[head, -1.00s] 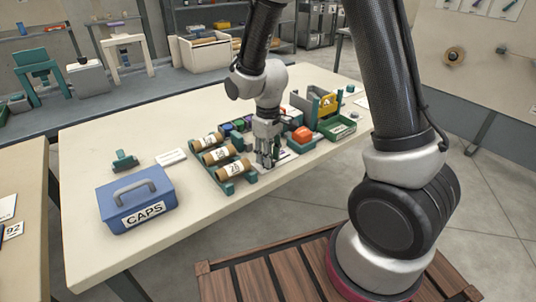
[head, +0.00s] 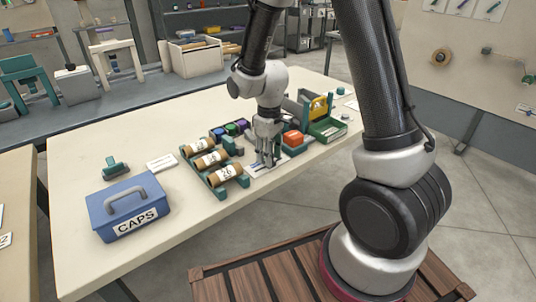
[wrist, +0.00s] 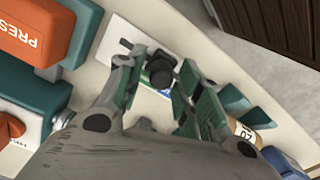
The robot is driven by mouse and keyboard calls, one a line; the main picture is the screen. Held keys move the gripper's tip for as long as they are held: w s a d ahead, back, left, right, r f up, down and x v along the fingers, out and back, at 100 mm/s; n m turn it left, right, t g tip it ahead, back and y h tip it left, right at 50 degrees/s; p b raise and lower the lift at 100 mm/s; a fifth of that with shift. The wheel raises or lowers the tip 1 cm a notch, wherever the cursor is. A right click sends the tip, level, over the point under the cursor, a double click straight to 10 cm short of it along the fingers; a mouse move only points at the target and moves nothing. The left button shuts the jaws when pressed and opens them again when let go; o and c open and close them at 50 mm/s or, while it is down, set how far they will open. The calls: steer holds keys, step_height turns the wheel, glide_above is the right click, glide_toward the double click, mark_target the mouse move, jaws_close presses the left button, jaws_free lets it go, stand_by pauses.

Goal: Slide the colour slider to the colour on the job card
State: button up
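The black slider knob (wrist: 161,66) stands between my gripper's fingers in the wrist view. My gripper (wrist: 161,78) is open around it, with narrow gaps at its sides; contact is hard to tell. A white plate (wrist: 115,42) lies under it, and a small blue and green patch (wrist: 166,91) shows below the knob. In the head view my gripper (head: 265,161) is low over the bench, and it hides the knob. A white card (head: 162,162) lies left of the roll rack; its writing is too small to read, and I cannot tell if it is the job card.
A teal rack (head: 213,176) with several numbered rolls stands left of my gripper. The red PRESS block (wrist: 33,35) is close on the other side. A blue CAPS box (head: 128,206) and a green bin (head: 328,130) stand on the bench (head: 95,160). Its front edge is clear.

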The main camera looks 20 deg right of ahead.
step_height(320, 180, up, 12)
stand_by(0.7)
stand_by(0.4)
steer(key=s+d+r+m+t, duration=0.1)
steer(key=s+d+r+m, duration=0.1)
steer(key=s+d+r, duration=0.2)
steer(key=s+d+r+m+t, duration=0.2)
steer(key=s+d+r, duration=0.1)
steer(key=s, duration=0.6)
steer(key=s+d+r+m+t, duration=0.1)
steer(key=s+d+r+m, duration=0.2)
steer(key=s+r, duration=0.3)
steer(key=shift+s+d, duration=0.7)
steer(key=shift+d, duration=0.1)
